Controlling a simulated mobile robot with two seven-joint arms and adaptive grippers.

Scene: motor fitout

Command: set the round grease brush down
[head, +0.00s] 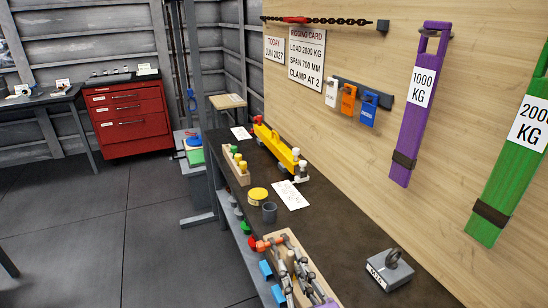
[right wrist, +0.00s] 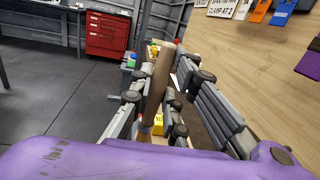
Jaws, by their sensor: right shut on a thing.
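The round grease brush (right wrist: 161,82) shows in the right wrist view as a brown wooden handle, slightly tilted, between the fingers of my right gripper (right wrist: 166,88). Its bristle end is not clear to me. In the head view my right gripper (head: 290,262) is at the bottom centre, over the near part of the bench, with its purple body at the lower edge. It is shut on the brush handle. The grey fingers overlap wooden parts there, so I cannot tell whether the brush touches anything. My left gripper is not in view.
The bench between card and weight is clear.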

